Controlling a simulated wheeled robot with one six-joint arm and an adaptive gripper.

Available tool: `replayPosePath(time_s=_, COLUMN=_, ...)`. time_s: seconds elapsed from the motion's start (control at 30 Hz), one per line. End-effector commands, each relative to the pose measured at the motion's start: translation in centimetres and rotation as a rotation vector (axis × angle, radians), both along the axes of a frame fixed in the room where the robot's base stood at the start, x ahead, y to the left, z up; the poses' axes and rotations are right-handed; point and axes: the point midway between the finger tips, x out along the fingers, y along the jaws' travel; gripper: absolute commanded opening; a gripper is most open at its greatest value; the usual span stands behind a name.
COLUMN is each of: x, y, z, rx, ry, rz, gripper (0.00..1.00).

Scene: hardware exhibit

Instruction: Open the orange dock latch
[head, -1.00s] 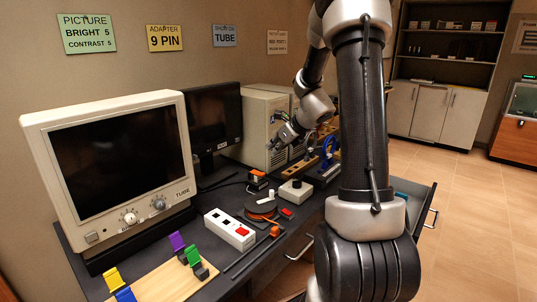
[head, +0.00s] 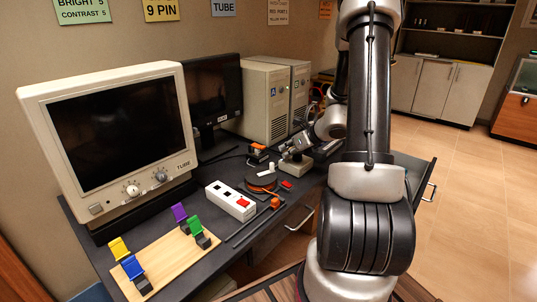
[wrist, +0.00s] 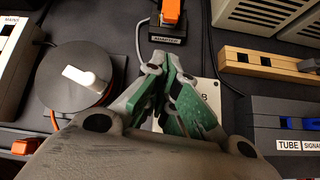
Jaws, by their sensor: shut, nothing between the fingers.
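The orange latch (head: 258,148) sits on a small black dock (head: 257,160) on the dark bench, in front of the black monitor. In the wrist view the orange latch (wrist: 171,12) stands up at the top edge, on the black dock (wrist: 168,34) with a small label. My gripper (head: 286,151) is shut and empty, to the right of the dock in the head view. In the wrist view the green-padded fingertips of my gripper (wrist: 164,62) point toward the dock, with a gap before it. They hide part of a pale box below.
The pale box (head: 296,168) is under my gripper. A dark reel with an orange rim (head: 261,180) and a white power strip (head: 231,200) stand nearby. A wooden strip (wrist: 262,64) and a grey block with blue tabs (wrist: 270,108) lie right of my fingers.

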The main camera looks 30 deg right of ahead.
Motion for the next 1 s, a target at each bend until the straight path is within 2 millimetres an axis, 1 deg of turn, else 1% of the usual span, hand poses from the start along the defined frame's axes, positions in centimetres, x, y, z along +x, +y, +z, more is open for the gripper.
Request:
replayPosePath(time_s=0.1, x=0.7, y=0.5, z=0.6, rx=-0.061, ry=-0.063, rz=0.050, gripper=0.00)
replayPosePath(time_s=0.23, x=0.9, y=0.6, z=0.8, rx=-0.106, ry=-0.089, rz=0.093, gripper=0.00)
replayPosePath(time_s=0.6, x=1.1, y=0.7, z=0.6, rx=-0.113, ry=-0.090, rz=0.101, gripper=0.00)
replayPosePath(time_s=0.77, x=2.3, y=1.2, z=-0.6, rx=-0.111, ry=-0.088, rz=0.102, gripper=0.00)
replayPosePath(time_s=1.0, x=5.6, y=2.5, z=-3.4, rx=-0.111, ry=-0.089, rz=0.103, gripper=0.00)
